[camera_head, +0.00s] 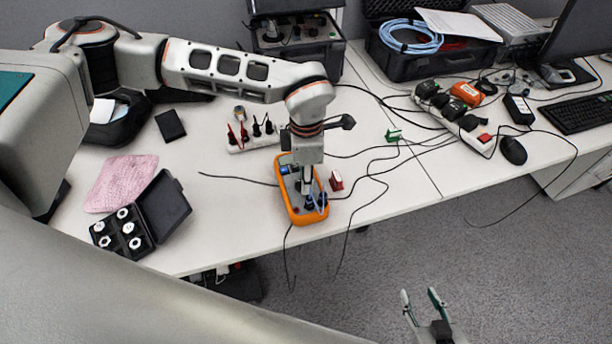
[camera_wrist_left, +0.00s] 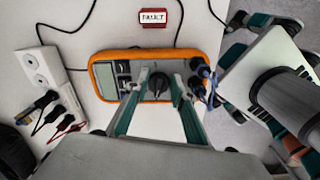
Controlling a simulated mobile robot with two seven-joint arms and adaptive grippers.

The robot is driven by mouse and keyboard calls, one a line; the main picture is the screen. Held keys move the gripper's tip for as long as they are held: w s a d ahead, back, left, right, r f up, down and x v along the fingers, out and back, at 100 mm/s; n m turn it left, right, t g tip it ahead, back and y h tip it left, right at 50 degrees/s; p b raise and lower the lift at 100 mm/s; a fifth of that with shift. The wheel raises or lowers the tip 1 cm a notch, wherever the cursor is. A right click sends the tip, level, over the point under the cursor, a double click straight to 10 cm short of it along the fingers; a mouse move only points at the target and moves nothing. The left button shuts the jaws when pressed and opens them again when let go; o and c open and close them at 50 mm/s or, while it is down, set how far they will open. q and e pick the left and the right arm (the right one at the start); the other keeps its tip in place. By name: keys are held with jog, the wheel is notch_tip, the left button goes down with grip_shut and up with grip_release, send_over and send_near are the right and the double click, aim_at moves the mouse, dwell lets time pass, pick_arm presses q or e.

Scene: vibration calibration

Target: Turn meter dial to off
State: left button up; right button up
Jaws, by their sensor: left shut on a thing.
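The meter (camera_head: 291,208), with an orange case, lies on the white table near its front edge. It also shows in the left wrist view (camera_wrist_left: 208,42). Its black dial (camera_wrist_left: 158,84) sits between my left gripper's fingertips. My left gripper (camera_head: 306,186) reaches down over the meter from above and is shut on the dial; the fingers also show in the left wrist view (camera_wrist_left: 160,78). My arm hides part of the meter in the head view. I cannot read the dial's setting. My right gripper (camera_head: 424,298) is open and empty above the floor, away from the table.
Leads plug into the meter's end. A red FAULT tag (camera_wrist_left: 154,16) lies beside it. A white power strip (camera_head: 252,140) is behind it. A black case with white parts (camera_head: 120,232) and a pink cloth (camera_head: 122,181) lie left. Another loaded power strip (camera_head: 455,124) is right.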

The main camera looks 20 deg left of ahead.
pick_arm(q)
jog(key=shift+n, duration=0.4)
pick_arm(e)
jog(key=shift+w+r, duration=0.2)
jog(key=shift+r, duration=0.2)
pick_arm(q)
jog(key=o, duration=1.1)
pick_arm(e)
jog(key=shift+f, duration=0.15)
jog(key=shift+s, duration=0.1)
pick_arm(q)
notch_tip(320, 180, up, 12)
